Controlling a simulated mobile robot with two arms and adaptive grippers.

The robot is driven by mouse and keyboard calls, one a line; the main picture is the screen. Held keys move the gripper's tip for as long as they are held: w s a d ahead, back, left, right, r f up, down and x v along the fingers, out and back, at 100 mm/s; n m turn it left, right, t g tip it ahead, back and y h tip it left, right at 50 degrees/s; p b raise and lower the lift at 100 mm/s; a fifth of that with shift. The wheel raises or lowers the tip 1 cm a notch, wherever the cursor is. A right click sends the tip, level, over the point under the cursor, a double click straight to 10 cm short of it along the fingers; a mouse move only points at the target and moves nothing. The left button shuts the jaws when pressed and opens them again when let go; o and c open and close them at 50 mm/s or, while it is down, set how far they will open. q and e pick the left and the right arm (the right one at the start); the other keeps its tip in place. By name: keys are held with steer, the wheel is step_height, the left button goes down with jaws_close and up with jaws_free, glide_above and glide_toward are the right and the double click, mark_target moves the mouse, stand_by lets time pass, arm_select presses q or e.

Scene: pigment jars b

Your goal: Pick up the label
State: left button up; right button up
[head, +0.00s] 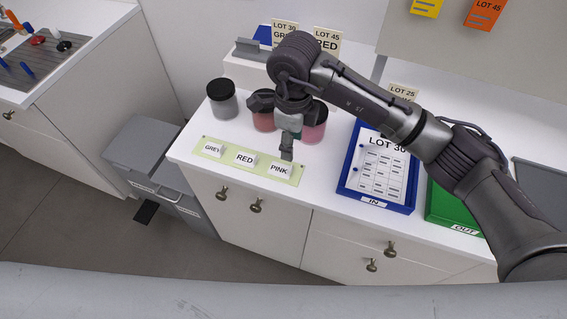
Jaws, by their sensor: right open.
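Three small white labels stand on a pale green strip (210,148) near the counter's front edge. They are the GREY label (213,149), the RED label (244,159) and the PINK label (280,170). My right gripper (287,153) points down just above and behind the PINK label, its fingertips close to the label's top edge. It is open, and I see nothing held in it. Whether it touches the label I cannot tell. My left gripper is not in view.
Behind the strip stand a grey jar (222,100), a red jar (264,121) and a pink jar (315,130), partly hidden by my arm. A blue IN tray (347,183) with a LOT 30 sheet and a green OUT tray (437,205) lie right. Lot cards (327,40) stand behind.

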glide_above(290, 168)
steer(key=f, duration=0.2)
steer(key=f+p, duration=0.1)
steer(key=f, duration=0.1)
steer(key=shift+w+d, duration=0.15)
steer(key=shift+w, duration=0.05)
steer(key=shift+f, duration=0.5)
steer(key=f+p, duration=0.2)
steer(key=f, duration=0.2)
steer(key=shift+s+f+p, duration=0.2)
steer(key=shift+p, duration=0.2)
steer(key=shift+f, duration=0.2)
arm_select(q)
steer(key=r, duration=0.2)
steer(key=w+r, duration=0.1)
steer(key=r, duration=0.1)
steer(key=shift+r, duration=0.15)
arm_select(e)
steer(key=c, duration=0.8)
